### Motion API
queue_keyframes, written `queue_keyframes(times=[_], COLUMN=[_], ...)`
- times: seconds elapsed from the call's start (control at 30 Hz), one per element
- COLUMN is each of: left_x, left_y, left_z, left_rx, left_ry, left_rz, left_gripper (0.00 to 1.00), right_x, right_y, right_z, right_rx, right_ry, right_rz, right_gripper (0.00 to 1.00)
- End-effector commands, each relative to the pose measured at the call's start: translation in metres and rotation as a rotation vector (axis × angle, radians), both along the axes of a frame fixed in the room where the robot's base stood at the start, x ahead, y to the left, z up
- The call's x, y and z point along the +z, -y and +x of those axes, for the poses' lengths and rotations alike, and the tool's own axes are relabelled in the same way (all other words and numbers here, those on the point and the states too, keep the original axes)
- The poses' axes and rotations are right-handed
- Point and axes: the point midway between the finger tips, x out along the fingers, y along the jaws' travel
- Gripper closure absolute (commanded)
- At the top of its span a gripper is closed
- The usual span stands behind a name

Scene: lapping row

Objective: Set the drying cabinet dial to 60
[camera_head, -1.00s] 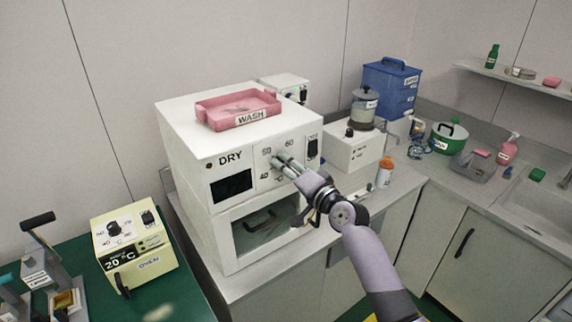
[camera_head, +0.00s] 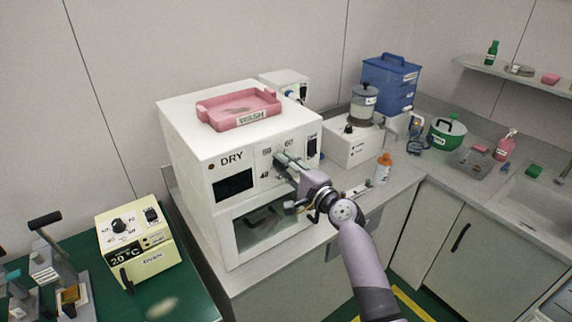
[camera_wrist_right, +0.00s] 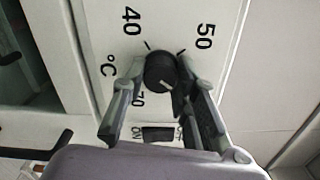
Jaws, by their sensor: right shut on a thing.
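The white drying cabinet (camera_head: 203,160), marked DRY, stands on the counter. Its dial is mostly hidden by my gripper in the head view. In the right wrist view the black dial (camera_wrist_right: 160,70) shows between my fingertips, with 40, 50 and 70 around it. The 60 is hidden there by a finger, but shows above the gripper in the head view. A short pale mark on the dial points down in the wrist view; which number it meets is unclear. My right gripper (camera_head: 280,160) is shut on the dial, and it also shows in the wrist view (camera_wrist_right: 161,68). My left gripper is out of view.
A pink WASH tray (camera_head: 238,124) lies on top of the cabinet. A black switch (camera_wrist_right: 158,133) sits beside the dial, close to my fingers. A yellow oven (camera_head: 155,262) stands on the green bench at left. An orange-capped bottle (camera_head: 384,170) stands right of the cabinet.

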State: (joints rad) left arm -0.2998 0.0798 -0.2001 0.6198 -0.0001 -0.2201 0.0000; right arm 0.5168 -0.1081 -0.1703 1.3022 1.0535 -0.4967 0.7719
Motion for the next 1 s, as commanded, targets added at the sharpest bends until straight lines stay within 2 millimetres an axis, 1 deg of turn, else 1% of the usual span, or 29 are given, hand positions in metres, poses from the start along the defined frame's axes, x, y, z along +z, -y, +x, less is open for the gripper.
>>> queue_keyframes(times=[0.57,0.6,0.9,1.0], left_x=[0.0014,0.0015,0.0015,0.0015], left_y=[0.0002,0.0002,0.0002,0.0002], left_z=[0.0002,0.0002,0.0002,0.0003], left_rx=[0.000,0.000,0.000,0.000], left_ry=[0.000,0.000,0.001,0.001], left_rz=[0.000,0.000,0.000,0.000], left_gripper=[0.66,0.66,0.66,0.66], right_x=[-0.0019,-0.0019,-0.0008,-0.0006], right_y=[0.0000,0.0001,0.0002,0.0001], right_z=[-0.0002,-0.0003,0.0000,0.0000], right_rx=[0.001,0.001,0.000,0.000], right_ry=[-0.022,-0.022,-0.020,-0.020], right_rz=[0.025,0.025,0.025,0.025], right_gripper=[1.00,0.72,0.53,0.53])
